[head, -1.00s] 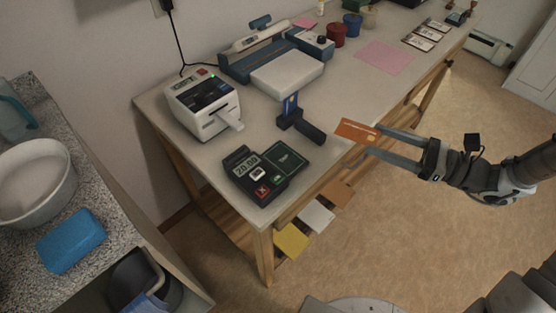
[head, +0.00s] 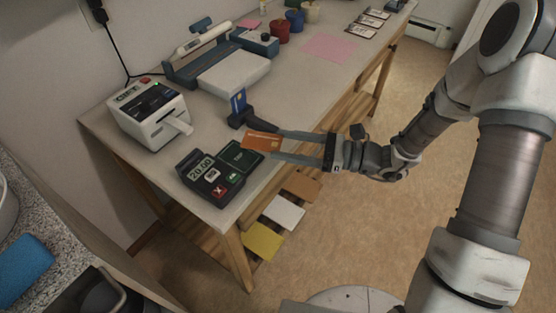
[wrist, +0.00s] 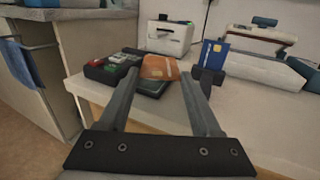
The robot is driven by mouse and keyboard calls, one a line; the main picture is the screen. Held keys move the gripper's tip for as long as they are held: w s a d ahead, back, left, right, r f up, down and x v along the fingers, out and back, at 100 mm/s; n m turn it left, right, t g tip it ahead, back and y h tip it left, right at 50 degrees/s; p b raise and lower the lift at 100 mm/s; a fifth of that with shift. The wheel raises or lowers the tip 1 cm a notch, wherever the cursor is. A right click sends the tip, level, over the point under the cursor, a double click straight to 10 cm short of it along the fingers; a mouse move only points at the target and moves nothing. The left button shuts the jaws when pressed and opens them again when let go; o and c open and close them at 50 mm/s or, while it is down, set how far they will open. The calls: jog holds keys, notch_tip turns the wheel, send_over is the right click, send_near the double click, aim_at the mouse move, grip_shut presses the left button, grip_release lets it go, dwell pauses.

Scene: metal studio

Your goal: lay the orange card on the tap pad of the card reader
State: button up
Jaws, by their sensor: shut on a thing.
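The orange card (head: 262,141) is held at the tips of my gripper (head: 281,145), which is shut on its near end. The card is roughly flat and overlaps the far right part of the card reader in the head view. The card reader (head: 207,175) is black, shows 20.00, and has a dark tap pad (head: 238,157) on its right side. In the wrist view the card (wrist: 158,67) hides part of the tap pad (wrist: 153,88). The card looks to be above the pad; the exact gap is hard to tell.
A blue card stands in a black holder (head: 240,119) just behind my gripper. A white receipt printer (head: 150,118) stands left of it, with a paper trimmer (head: 228,68) further back. Yellow, white and brown sheets (head: 283,213) show below the table's front edge.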

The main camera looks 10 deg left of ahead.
jog(key=shift+w+a+f, duration=0.15)
jog(key=shift+a+f, duration=0.4)
jog(key=shift+a, duration=0.25)
jog(key=shift+f, duration=0.25)
notch_tip(320, 180, down, 4)
jog(key=shift+r+b, duration=0.2)
jog(key=shift+b, duration=0.8)
jog(key=shift+r, duration=0.1)
